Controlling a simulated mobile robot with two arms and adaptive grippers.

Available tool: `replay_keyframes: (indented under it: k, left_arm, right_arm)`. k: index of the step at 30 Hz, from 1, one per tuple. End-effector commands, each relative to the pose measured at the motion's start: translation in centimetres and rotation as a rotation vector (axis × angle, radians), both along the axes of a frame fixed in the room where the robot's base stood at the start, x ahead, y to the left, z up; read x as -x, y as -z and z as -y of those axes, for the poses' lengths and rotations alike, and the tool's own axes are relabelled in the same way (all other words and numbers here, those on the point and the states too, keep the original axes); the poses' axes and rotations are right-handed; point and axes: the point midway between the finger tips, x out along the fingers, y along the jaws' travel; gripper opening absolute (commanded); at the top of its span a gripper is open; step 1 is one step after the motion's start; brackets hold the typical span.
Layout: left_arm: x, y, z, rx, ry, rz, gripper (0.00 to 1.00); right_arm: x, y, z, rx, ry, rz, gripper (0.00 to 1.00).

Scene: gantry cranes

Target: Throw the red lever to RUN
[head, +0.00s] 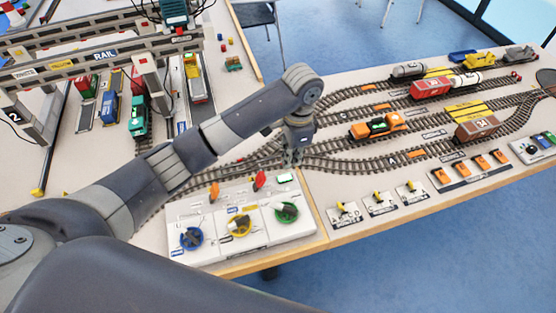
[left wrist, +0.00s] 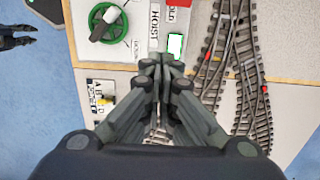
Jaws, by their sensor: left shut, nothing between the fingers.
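The red lever (head: 259,181) stands on the white control panel (head: 300,230) in the head view, behind the yellow and green dials. A HOLD label shows at the top edge there; the lever itself is not clear. A dark shape at the left edge may be my right gripper (left wrist: 14,36).
The panel carries blue (head: 192,238), yellow (head: 240,226) and green (head: 287,212) dials. Train tracks run behind and right of it, with an orange locomotive (head: 378,125). Small yellow-handled switches (head: 379,202) line the table's front. The gantry crane (head: 100,60) is back left.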

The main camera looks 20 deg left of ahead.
Motion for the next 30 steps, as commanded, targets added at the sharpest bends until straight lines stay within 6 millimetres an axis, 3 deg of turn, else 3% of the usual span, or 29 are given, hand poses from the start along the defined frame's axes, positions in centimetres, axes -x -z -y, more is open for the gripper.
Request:
replay_keyframes:
  k: [6, 18, 23, 30]
  left_arm:
    - [-1.1, -1.2, -0.9, -0.029, 0.002, -0.010, 0.00]
    - [-1.0, -0.9, -0.9, -0.029, 0.001, -0.011, 0.00]
    - [-0.9, 1.0, -1.1, -0.032, 0.000, -0.014, 0.00]
    - [-0.6, 6.0, -1.5, -0.031, 0.000, -0.015, 0.00]
  right_arm:
    - [0.1, 0.0, 0.0, 0.000, 0.000, -0.001, 0.30]
    - [0.0, -0.1, 0.0, 0.000, 0.000, 0.000, 0.30]
    - [0.0, -0.6, 0.0, 0.000, 0.000, 0.000, 0.30]
    - [0.0, -1.5, 0.0, 0.000, 0.000, 0.000, 0.30]
